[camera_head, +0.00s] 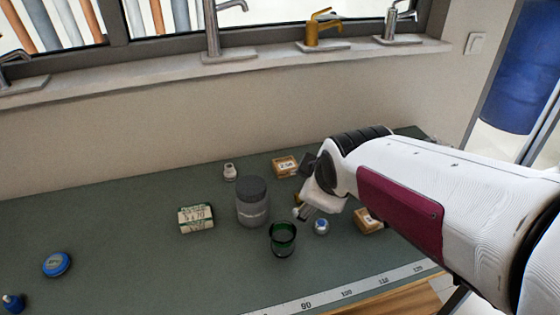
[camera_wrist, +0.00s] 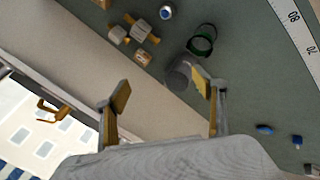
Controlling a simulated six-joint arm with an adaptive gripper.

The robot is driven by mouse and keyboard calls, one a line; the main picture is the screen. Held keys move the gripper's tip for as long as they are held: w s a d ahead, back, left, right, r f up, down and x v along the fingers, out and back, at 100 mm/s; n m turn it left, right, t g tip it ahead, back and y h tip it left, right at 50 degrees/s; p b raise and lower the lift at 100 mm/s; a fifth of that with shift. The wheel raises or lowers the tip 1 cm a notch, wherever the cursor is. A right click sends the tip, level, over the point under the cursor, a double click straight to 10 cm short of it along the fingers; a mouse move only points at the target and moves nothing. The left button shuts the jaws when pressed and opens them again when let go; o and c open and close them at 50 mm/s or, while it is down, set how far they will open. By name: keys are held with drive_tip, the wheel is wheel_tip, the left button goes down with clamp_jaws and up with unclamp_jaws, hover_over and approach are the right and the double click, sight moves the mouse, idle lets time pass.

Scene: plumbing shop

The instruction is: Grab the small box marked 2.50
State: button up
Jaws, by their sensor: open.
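The small brown box marked 2.50 (camera_head: 285,166) lies on the green bench near the wall, its pale label facing up; the print is small. In the wrist view, what looks like the same box (camera_wrist: 143,57) lies beyond my fingertips, close to the wall's foot. My gripper (camera_wrist: 162,92) is open and empty, its two fingers wide apart and clear of the box. In the head view the box is just left of my wrist, which hides much of the gripper.
A grey jar (camera_head: 253,203) and green glass (camera_head: 283,239) stand left of my arm. A cream-and-green box (camera_head: 196,219) lies farther left. A second brown box (camera_head: 368,220) is partly hidden under my arm. A small white bottle (camera_head: 230,172) stands near the wall. The left bench is mostly clear.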

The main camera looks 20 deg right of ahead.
drive_tip(key=w+d+f+n+t, duration=0.2)
drive_tip(key=w+f+n, duration=0.4)
drive_tip(key=w+n, duration=0.55)
drive_tip(key=w+d+f+n+t, duration=0.25)
drive_tip(key=w+f+n, duration=0.5)
drive_tip(key=w, duration=0.65)
drive_tip(key=n+y, duration=0.1)
drive_tip(key=n, duration=0.5)
approach(283, 160)
drive_tip(key=shift+w+d+f+t, duration=0.1)
drive_tip(key=shift+w+d+t, duration=0.1)
drive_tip(key=shift+w, duration=0.25)
drive_tip(key=shift+w+d+f+t, duration=0.1)
drive_tip(key=shift+w+t, duration=0.05)
drive_tip(key=shift+w, duration=0.35)
drive_tip(key=shift+w+f+n, duration=0.3)
drive_tip(key=shift+f+n, duration=0.35)
drive_tip(key=shift+n, duration=0.15)
drive_tip(key=shift+w, duration=0.1)
drive_tip(key=shift+x, duration=1.2)
drive_tip(key=shift+w+a, duration=0.1)
drive_tip(key=shift+w, duration=0.05)
drive_tip(key=shift+x, duration=2.45)
drive_tip(key=shift+a, duration=0.1)
